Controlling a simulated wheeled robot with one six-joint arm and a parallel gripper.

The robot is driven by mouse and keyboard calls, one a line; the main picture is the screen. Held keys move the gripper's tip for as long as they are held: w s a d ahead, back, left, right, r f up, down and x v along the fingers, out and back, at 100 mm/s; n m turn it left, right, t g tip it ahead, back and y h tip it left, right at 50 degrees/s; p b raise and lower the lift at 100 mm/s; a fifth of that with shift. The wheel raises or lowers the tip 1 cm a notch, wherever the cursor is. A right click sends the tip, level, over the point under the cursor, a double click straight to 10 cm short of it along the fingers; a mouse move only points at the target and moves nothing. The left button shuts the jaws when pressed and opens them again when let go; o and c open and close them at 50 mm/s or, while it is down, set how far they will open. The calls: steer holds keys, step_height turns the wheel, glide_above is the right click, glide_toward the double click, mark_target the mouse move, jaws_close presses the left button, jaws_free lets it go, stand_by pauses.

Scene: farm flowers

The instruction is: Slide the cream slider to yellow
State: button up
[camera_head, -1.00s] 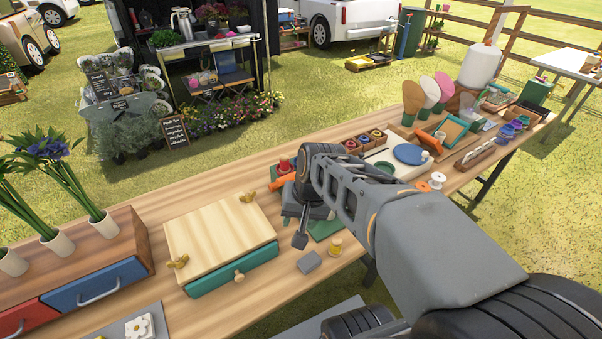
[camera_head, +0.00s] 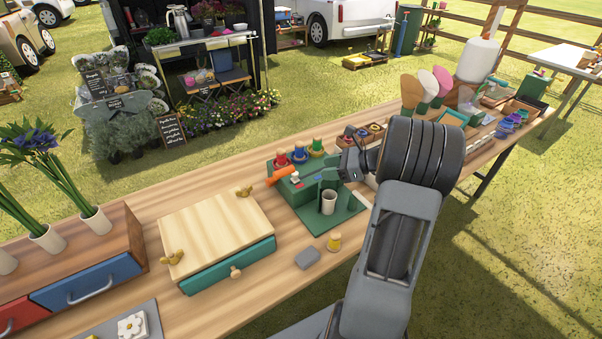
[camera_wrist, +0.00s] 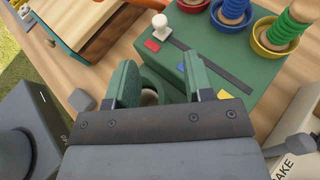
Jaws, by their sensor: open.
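The cream slider (camera_wrist: 159,22) is a small knob at the far end of a dark slot in the top of a green box (camera_wrist: 258,72). A red mark (camera_wrist: 152,45) is beside it, and a blue mark (camera_wrist: 181,67) is further along the slot. In the head view the slider (camera_head: 295,177) is on the box's left part. My gripper (camera_wrist: 157,78) is open and empty, its green fingers apart over the near side of the box, away from the slider.
Spools in red, blue and yellow holders (camera_head: 299,154) stand behind the slot. An orange-handled tool (camera_head: 280,176) lies to the left. A cup (camera_head: 328,202) stands on the green base in front. A wooden-lidded box (camera_head: 216,232) stands further left.

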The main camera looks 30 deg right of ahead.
mark_target(301, 181)
steer(key=x, duration=0.9)
steer(key=shift+a+f, duration=0.15)
jaws_close()
